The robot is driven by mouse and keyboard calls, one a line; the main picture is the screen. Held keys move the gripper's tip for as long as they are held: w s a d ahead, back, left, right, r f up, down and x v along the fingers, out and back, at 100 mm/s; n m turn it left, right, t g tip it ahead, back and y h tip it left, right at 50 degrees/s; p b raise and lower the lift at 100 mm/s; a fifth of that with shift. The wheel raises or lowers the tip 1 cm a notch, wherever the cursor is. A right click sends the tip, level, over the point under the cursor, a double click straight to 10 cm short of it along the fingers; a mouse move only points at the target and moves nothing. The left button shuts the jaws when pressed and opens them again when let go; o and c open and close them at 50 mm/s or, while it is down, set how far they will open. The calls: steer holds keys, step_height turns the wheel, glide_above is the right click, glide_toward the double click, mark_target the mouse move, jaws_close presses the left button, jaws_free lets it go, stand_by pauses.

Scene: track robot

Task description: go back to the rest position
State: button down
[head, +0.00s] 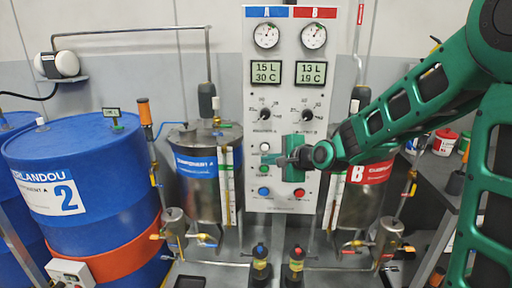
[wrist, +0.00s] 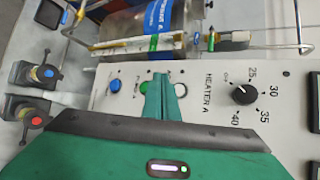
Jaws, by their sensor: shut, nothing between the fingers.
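My gripper (head: 280,160) is in front of the lower part of the white control panel (head: 326,90) in the head view, with my green arm reaching in from the right. In the wrist view the fingers of my gripper (wrist: 158,80) are together and empty, pointing at the row of buttons beside the HEATER A dial (wrist: 244,94). They overlap the buttons in the picture; I cannot tell whether they touch the panel. The gripper hides part of the button area. A blue button (head: 264,191) and a red button (head: 299,193) show below it.
Steel tank A (head: 205,200) stands left of the panel and tank B (head: 362,205) right, partly behind my arm. Blue drums (head: 85,170) stand at the left. Pipes and two small valves (head: 260,268) lie below. A dark shelf (head: 436,168) is at the right.

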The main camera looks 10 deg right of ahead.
steer(key=s+d+f+n+g+h, duration=0.35)
steer(key=s+d, duration=0.65)
steer(key=d, duration=0.4)
steer(key=s+d+n+g, duration=0.2)
steer(key=s+d, duration=0.2)
steer(key=s, duration=0.6)
steer(key=s+d+f+n+g+h, duration=0.1)
steer(key=s+d+n+g, duration=0.1)
steer(key=s, duration=0.9)
steer(key=s+d+f+n+g+h, duration=0.1)
steer(key=s+d+g, duration=0.3)
steer(key=s, duration=0.7)
steer(key=shift+s+d+n, duration=0.2)
steer(key=shift+d+n, duration=0.35)
steer(key=shift+d, duration=0.3)
steer(key=shift+f, duration=0.1)
